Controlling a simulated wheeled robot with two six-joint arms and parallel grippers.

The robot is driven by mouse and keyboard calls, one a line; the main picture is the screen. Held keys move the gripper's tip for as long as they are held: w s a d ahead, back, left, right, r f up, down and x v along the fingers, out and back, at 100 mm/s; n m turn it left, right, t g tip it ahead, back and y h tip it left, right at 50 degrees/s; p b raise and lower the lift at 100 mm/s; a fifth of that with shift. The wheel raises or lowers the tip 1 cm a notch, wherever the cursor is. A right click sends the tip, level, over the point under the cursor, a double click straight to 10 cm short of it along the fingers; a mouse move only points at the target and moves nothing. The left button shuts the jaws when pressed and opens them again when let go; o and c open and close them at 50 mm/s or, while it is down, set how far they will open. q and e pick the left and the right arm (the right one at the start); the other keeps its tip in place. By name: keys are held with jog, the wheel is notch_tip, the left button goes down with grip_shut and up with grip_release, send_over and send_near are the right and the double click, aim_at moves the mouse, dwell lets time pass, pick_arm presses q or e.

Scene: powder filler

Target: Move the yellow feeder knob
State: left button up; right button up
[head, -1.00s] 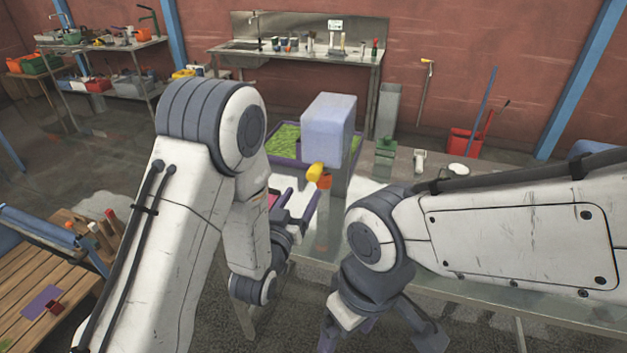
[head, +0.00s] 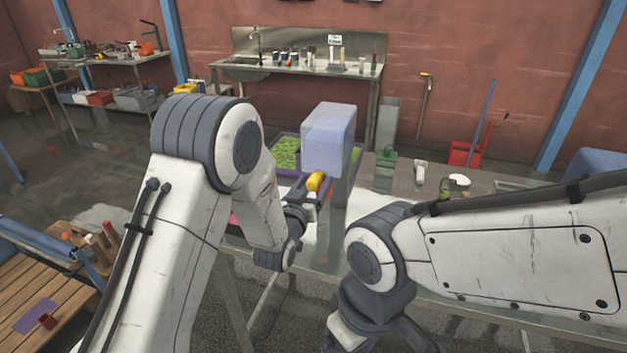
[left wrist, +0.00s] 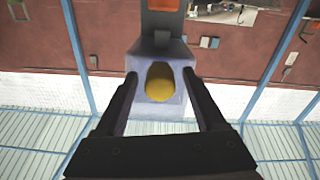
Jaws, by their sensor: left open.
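The yellow feeder knob (head: 315,181) sits on the front of the pale blue-grey powder feeder box (head: 328,138) on the workbench. My left gripper (head: 307,190) is at the knob, its fingers partly hidden in the head view. In the left wrist view the knob (left wrist: 159,82) shows between the two dark fingers, one on each side, with a gap to each. The left gripper is open and holds nothing. My right gripper (head: 378,335) hangs low at the bottom edge, its fingertips cut off.
A green container (head: 385,170) and a white item (head: 420,173) stand to the right on the bench (head: 480,193). A wooden table (head: 50,290) is at the left.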

pick_arm(q)
grip_shut()
dwell(1.5)
